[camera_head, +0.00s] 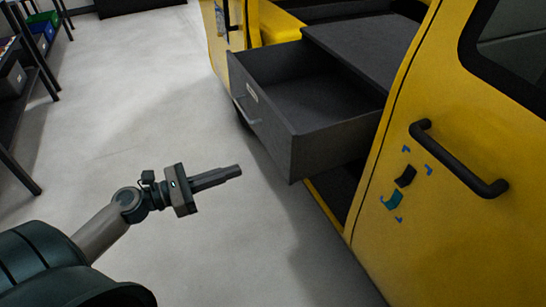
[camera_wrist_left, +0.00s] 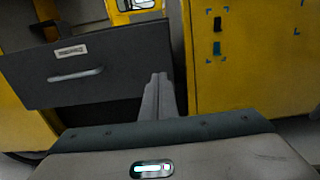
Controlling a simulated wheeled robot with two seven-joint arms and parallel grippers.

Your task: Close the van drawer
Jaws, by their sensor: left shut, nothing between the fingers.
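The dark grey van drawer (camera_head: 275,128) is pulled well out of the yellow van's side opening and looks empty inside. Its front panel, with a label and a bar handle (camera_head: 246,112), faces left in the head view. In the left wrist view the drawer front (camera_wrist_left: 95,85) and its handle (camera_wrist_left: 75,75) show at upper left. My left gripper (camera_head: 240,170) is shut and empty, in front of the drawer and apart from it. Its closed fingers (camera_wrist_left: 158,80) show at the right end of the drawer front in the wrist view. My right gripper is not in view.
The yellow van door (camera_head: 440,220) with a black bar handle (camera_head: 455,160) stands right of the drawer. Blue marks and small dark and teal pieces are on the door. Shelving (camera_head: 25,90) with bins is at far left. The grey floor (camera_head: 130,110) between is clear.

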